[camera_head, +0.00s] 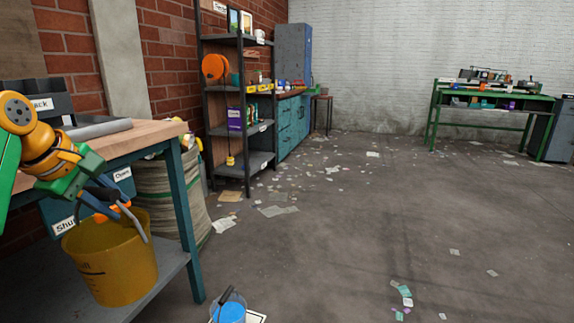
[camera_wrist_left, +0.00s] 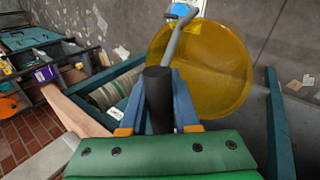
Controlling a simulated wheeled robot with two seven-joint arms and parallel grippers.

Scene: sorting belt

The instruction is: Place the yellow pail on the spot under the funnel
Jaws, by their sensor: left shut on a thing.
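The yellow pail (camera_head: 115,265) hangs upright by its handle from my left gripper (camera_head: 112,208), beside the workbench in the head view. In the left wrist view the gripper (camera_wrist_left: 158,112) is shut on the dark grip of the handle, and the pail (camera_wrist_left: 215,75) shows beyond it. I cannot make out a funnel or the spot under it in either view. My right gripper is not in view.
The workbench (camera_head: 130,140) with teal legs stands at the left; its lower shelf (camera_head: 160,285) is behind the pail. A small container with blue contents (camera_head: 228,311) is on the floor at the bottom. A sack (camera_head: 165,190) stands behind the bench. The floor at right is mostly clear, with scattered papers.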

